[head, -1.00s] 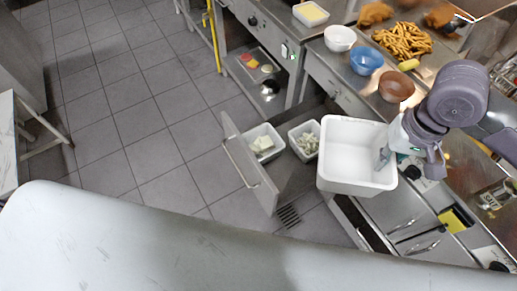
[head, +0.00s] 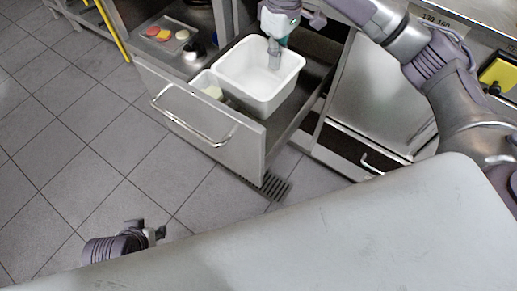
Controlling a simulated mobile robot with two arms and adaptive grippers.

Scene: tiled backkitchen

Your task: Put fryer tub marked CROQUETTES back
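An empty white tub (head: 262,100) is in the head view, at the open drawer (head: 205,128) under the counter. I see no marking on its visible sides. My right gripper (head: 275,56) comes from above and is shut on the tub's far rim, with a finger inside the wall. The tub is roughly level and overlaps the drawer's interior. I cannot tell whether it rests on the drawer floor or hangs just above it. My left gripper (head: 160,234) is low at the lower left, away from the drawer; its fingers are too small to read.
A floor drain (head: 272,185) lies below. The tiled floor at left is clear.

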